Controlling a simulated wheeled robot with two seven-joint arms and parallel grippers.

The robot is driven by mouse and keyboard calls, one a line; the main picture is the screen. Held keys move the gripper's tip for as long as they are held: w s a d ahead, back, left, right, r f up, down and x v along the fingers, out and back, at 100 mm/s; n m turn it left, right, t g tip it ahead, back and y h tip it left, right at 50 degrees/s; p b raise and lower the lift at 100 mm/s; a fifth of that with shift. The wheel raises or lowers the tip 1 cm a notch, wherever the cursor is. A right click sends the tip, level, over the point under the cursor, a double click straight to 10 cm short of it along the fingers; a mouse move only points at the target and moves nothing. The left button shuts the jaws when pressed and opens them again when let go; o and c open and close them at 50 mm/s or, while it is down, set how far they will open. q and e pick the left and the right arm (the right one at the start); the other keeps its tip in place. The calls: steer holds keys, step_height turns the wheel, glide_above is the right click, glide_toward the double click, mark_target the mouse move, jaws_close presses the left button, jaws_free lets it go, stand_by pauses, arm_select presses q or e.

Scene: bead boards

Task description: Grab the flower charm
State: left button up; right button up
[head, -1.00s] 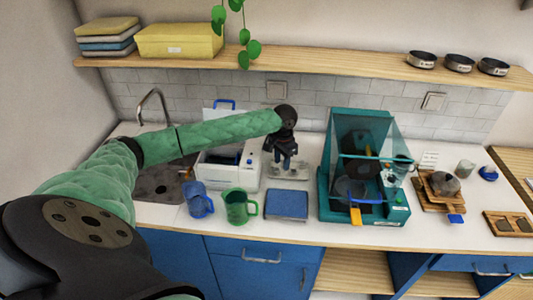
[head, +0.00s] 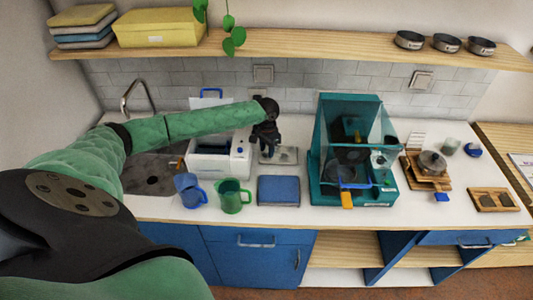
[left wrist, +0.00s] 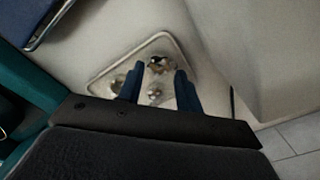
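In the left wrist view the tray (left wrist: 104,82) holds a few small shiny metal pieces. One piece (left wrist: 159,65) lies between my fingertips in that view. Another piece (left wrist: 155,93) lies nearer and one more (left wrist: 118,84) sits at the left finger. They are too small and blurred to tell which is the flower charm. My left gripper (left wrist: 158,72) is open above the tray with its fingers apart. It also shows in the head view (head: 267,153). My right gripper is not in view.
The white machine (head: 216,166) stands left of the tray and the teal enclosure (head: 330,185) stands right. A blue pad (head: 278,190), a green mug (head: 232,196) and a blue jug (head: 189,190) are near the counter's front. A wooden shelf (head: 300,50) hangs above.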

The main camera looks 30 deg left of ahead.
mark_target(267, 156)
arm_select(q)
steer(key=shift+f+p, duration=0.35)
steer(key=shift+f, duration=0.75)
steer(key=shift+c, duration=0.4)
steer(key=c, duration=0.5)
